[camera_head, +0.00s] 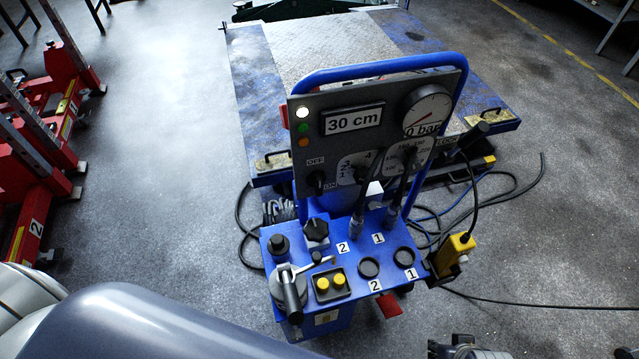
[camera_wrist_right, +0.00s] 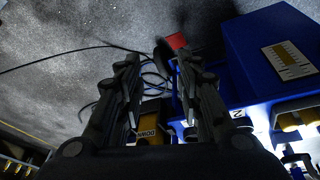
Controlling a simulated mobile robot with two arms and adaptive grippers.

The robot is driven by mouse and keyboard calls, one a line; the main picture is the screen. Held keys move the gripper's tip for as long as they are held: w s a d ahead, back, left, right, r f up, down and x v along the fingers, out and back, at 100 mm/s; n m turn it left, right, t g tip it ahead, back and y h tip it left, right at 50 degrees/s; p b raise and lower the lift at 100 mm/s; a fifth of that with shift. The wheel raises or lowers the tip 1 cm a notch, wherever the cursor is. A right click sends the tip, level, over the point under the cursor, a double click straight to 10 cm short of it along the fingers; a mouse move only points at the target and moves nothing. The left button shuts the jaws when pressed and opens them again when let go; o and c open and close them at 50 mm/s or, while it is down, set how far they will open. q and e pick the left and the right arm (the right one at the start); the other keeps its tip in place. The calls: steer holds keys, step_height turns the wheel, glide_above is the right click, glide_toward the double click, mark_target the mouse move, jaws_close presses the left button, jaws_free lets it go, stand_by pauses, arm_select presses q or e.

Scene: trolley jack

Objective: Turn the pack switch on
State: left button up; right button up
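The blue control cart (camera_head: 330,262) has an upright grey panel (camera_head: 345,88). A black rotary switch (camera_head: 317,182) sits at the panel's lower left, between an OFF label above and an ON label below. Its exact pointer position is too small to tell. My right gripper (camera_head: 466,350) shows only partly at the bottom edge of the head view, apart from the cart. In the right wrist view my right gripper (camera_wrist_right: 157,70) is open, with nothing held between its fingers. My left arm covers the lower left of the head view; its gripper is out of view.
A yellow pendant (camera_head: 455,250) hangs at the cart's right side; it also shows beyond the right gripper (camera_wrist_right: 148,128). A red pedal (camera_head: 389,305) sticks out at the cart's base. Levers (camera_head: 358,220) stand before the panel. Cables lie on the floor. A blue lift platform (camera_head: 300,60) stands behind.

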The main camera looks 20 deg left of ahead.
steer(key=w+d+r+n+t+h, duration=0.2)
steer(key=w+r+n+t+h, duration=0.2)
steer(key=w+r+n+t, duration=0.6)
steer(key=w+a+r+n+y, duration=0.1)
steer(key=w+a+r+n, duration=0.4)
steer(key=w+r, duration=0.1)
steer(key=n+t+y, duration=0.2)
steer(key=n+y, duration=1.1)
steer(key=n, duration=1.2)
glide_toward(320, 183)
steer(key=x, duration=0.7)
steer(key=shift+w+a, duration=0.15)
steer(key=shift+w, duration=0.15)
arm_select(q)
steer(key=shift+w+d+r, duration=0.3)
steer(key=shift+w+d, duration=0.2)
steer(key=shift+w, duration=0.2)
arm_select(e)
steer(key=shift+x, duration=0.8)
steer(key=shift+c, duration=0.3)
jaws_close()
